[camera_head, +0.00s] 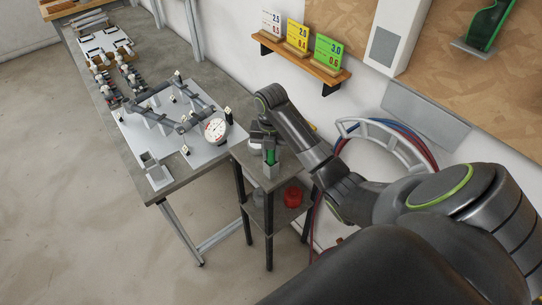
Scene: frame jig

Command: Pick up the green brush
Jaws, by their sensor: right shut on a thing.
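The green brush (271,156) stands upright over a small grey holder (271,171) on the small dark side table (248,161). My right arm reaches in from the right, and its gripper (266,144) is at the top of the brush, shut on it. The gripper and wrist hide the upper part of the brush. I cannot tell whether the brush's lower end is still inside the holder. My left gripper is not in view.
A long workbench (185,179) with a frame jig (165,115) and a round dial gauge (216,129) stands left of the side table. A red item (293,196) sits on the lower shelf. A hose reel (385,128) and a card shelf (300,56) are on the wall.

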